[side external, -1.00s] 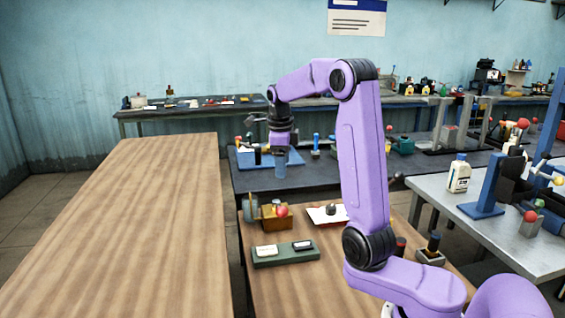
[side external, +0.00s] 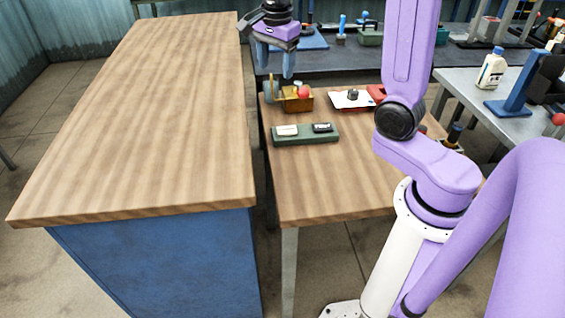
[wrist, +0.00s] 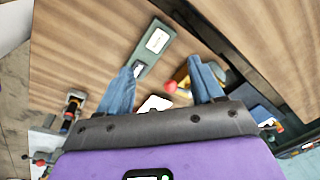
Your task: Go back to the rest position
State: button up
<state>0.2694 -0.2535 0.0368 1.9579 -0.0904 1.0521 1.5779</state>
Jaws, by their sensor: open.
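My gripper (side external: 275,62) hangs at the top of the side external view, above the far edge of the small wooden table (side external: 335,185). Its two blue fingers are spread apart with nothing between them. In the wrist view my gripper (wrist: 160,88) also shows both fingers apart and empty, with the table well below. No rest position is marked in these views.
A brass-coloured box with a red ball (side external: 297,100), a green tray (side external: 305,139) with two small blocks and a white sheet (side external: 350,98) lie on the small table. A large bare wooden bench (side external: 150,110) stands left. A white bottle (side external: 492,68) stands right.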

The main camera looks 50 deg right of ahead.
jog(key=s+a+f+n, duration=0.2)
jog(key=s+a+n, duration=0.9)
jog(key=n, duration=0.4)
jog(key=s+f+n, duration=0.1)
jog(key=s+n, duration=0.6)
jog(key=s, duration=0.1)
jog(key=s+f+n+y, duration=0.1)
jog(key=s+f+n, duration=0.1)
jog(key=s+n, duration=0.6)
jog(key=shift+s+f+g, duration=0.3)
jog(key=shift+s+g, duration=0.1)
